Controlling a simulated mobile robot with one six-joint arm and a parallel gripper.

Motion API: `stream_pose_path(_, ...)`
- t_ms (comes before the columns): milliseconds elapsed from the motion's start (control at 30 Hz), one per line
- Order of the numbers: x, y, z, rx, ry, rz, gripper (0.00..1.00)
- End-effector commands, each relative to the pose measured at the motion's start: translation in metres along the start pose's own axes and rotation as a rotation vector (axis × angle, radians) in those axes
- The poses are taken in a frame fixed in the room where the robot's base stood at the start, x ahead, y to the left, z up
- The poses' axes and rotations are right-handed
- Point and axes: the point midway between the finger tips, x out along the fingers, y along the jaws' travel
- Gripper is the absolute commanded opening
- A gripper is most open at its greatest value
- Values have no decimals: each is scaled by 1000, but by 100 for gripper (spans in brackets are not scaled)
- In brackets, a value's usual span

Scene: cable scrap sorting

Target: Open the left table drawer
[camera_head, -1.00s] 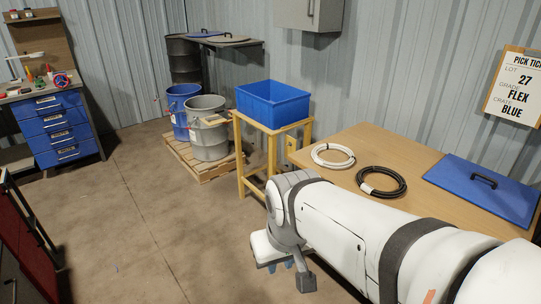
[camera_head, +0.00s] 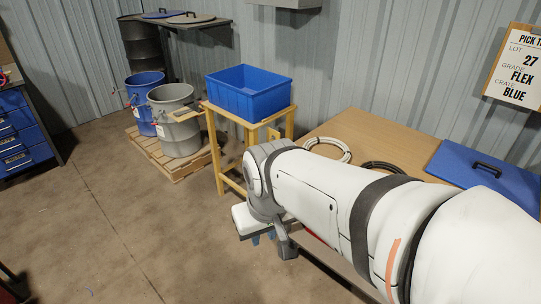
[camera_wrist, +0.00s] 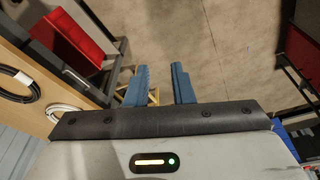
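The wooden table (camera_head: 350,128) stands at the right, its front largely hidden behind my arm. In the wrist view its tan surface (camera_wrist: 38,68) is at the left, with a thin metal bar (camera_wrist: 76,77), perhaps a drawer handle, along its edge. A red box-like thing (camera_wrist: 75,35) shows beyond that edge; I cannot tell whether it is a drawer or a separate bin. My gripper (camera_wrist: 160,75) is open and empty, its two blue fingers apart over the floor. In the head view the gripper (camera_head: 262,238) hangs in front of the table, apart from it.
A white cable coil (camera_head: 328,149), a black coil (camera_head: 384,167) and a blue lid (camera_head: 488,172) lie on the table. A blue crate (camera_head: 248,94) sits on a wooden stand (camera_head: 226,180). Drums stand on a pallet (camera_head: 165,156). The floor (camera_head: 120,230) at left is clear.

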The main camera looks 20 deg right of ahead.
Motion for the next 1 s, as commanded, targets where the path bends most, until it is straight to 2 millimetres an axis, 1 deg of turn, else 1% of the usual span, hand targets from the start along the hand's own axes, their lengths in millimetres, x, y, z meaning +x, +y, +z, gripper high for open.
stream_pose_path(67, 10, 5, -5, -1, -23, 22, 22)
stream_pose_path(167, 29, 21, -18, -12, -78, 78, 22)
stream_pose_path(267, 55, 45, -38, -12, -156, 170, 22)
stream_pose_path(467, 115, 102, -87, -6, -316, 403, 22)
stream_pose_path(600, 160, 144, -122, 5, -408, 580, 22)
stream_pose_path(667, 182, 162, -137, 11, -443, 658, 22)
stream_pose_path(700, 196, 174, -146, 14, -465, 712, 22)
stream_pose_path(767, 219, 191, -160, 20, -495, 794, 22)
stream_pose_path(800, 234, 202, -169, 24, -511, 850, 22)
stream_pose_path(1000, 312, 252, -207, 42, -569, 1125, 22)
